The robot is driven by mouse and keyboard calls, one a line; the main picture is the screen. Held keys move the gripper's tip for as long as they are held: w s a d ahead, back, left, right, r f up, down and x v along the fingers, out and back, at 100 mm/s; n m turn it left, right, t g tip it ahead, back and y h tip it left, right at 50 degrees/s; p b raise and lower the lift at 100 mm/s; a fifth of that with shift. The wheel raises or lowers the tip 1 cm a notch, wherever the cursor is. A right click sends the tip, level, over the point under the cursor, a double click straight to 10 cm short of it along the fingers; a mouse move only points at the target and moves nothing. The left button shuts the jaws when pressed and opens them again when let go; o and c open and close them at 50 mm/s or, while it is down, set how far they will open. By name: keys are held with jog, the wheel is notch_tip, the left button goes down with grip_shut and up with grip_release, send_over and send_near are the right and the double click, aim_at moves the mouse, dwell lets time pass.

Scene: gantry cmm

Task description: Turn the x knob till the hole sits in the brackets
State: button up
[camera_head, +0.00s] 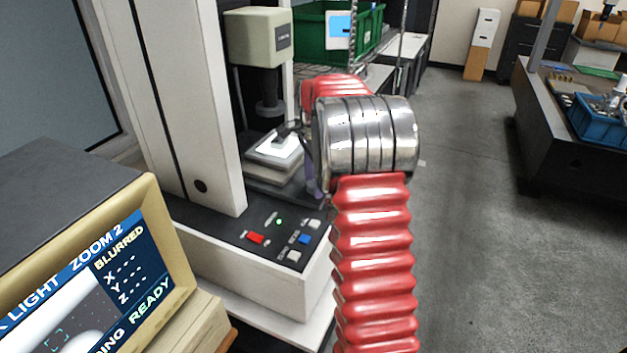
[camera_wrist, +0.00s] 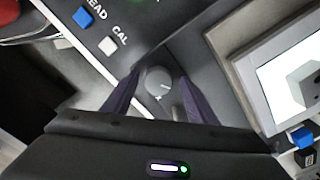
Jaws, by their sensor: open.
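A grey round knob (camera_wrist: 158,80) with a pale pointer line shows in the wrist view; a small mark below it looks like an X. My gripper (camera_wrist: 160,77) is open, with one dark purple finger on each side of the knob. I cannot tell whether either finger touches it. In the head view my arm hides the knob and most of my gripper. The monitor (camera_head: 130,262) at lower left reads "ZOOM 2", "BLURRED" and "READY", with dashes for X, Y and Z. Green brackets (camera_head: 56,339) lie on its grey picture near a bright, blurred round shape; the hole is not clear.
The machine's control panel (camera_head: 255,262) has red, blue and white buttons and a green lamp. The lit stage (camera_head: 278,146) sits below the measuring head (camera_head: 258,38). In the wrist view, a framed bright plate (camera_wrist: 290,82) stands close on the right. Open floor lies right.

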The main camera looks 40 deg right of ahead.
aim_at(311, 184)
notch_tip(311, 184, up, 14)
jog(key=shift+f, duration=0.25)
dwell(0.3)
jog(key=shift+a, duration=0.15)
jog(key=s+a+r+n+t, duration=0.1)
jog(key=s+a+r+n, duration=0.1)
jog(key=s+a+n, duration=0.55)
jog(key=s+a+r+n+t, duration=0.2)
jog(key=s+a+r+n, duration=0.15)
jog(key=a, duration=0.65)
jog(key=s+a+f+n+t, duration=0.1)
jog(key=s+a+f+n, duration=0.4)
jog(key=s, duration=0.3)
jog(key=s+a+f+n+t, duration=0.1)
jog(key=s+a+f+n, duration=0.4)
jog(key=s, duration=0.4)
jog(key=shift+a+f+t, duration=0.15)
jog(key=shift+a+t, duration=0.15)
jog(key=shift+a, duration=0.2)
